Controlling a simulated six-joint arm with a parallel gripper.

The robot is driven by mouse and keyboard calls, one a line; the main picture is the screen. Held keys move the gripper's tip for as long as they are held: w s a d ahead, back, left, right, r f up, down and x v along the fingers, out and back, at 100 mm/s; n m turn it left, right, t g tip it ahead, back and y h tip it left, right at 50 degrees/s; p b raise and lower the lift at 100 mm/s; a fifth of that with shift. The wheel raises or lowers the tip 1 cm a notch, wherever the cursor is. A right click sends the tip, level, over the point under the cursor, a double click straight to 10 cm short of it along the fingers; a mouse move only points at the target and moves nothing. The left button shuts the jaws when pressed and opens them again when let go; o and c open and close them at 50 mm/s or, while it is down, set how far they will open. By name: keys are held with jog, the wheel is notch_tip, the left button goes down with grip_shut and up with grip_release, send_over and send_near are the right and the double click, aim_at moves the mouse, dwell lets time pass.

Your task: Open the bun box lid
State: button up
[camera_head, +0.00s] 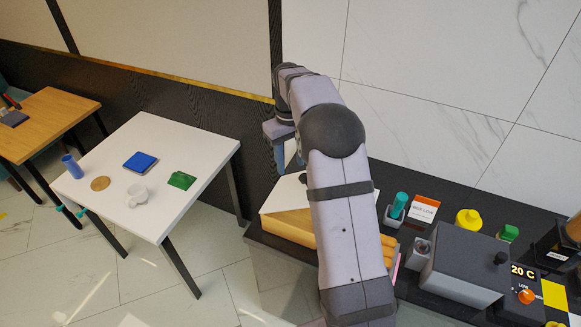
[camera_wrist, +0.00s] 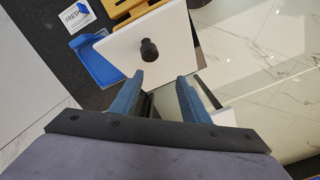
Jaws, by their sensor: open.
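The bun box (camera_head: 291,228) is a wooden-coloured box on the dark counter, partly hidden behind my arm. Its flat white lid (camera_head: 283,196) lies over it, and a dark knob shows beside my arm. In the wrist view the lid (camera_wrist: 180,32) carries a black knob (camera_wrist: 149,50), and wooden parts of the box (camera_wrist: 122,12) show past its upper-left edge. My gripper (camera_wrist: 160,78) is open and empty, with its blue fingers pointing toward the knob, which lies ahead of the fingertips and is not between them. In the head view my gripper (camera_head: 284,148) is above the lid, partly hidden.
A blue object (camera_wrist: 96,64) lies beside the lid, near a FRESH sign (camera_wrist: 70,14). Right of my arm stand a card sign (camera_head: 424,209), a yellow bottle (camera_head: 468,220) and a grey box (camera_head: 466,262). A white table (camera_head: 150,150) with small items stands left, across a floor gap.

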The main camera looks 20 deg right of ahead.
jog(key=shift+r+b, duration=0.7)
jog(key=shift+r, duration=1.85)
jog(key=shift+c, duration=0.7)
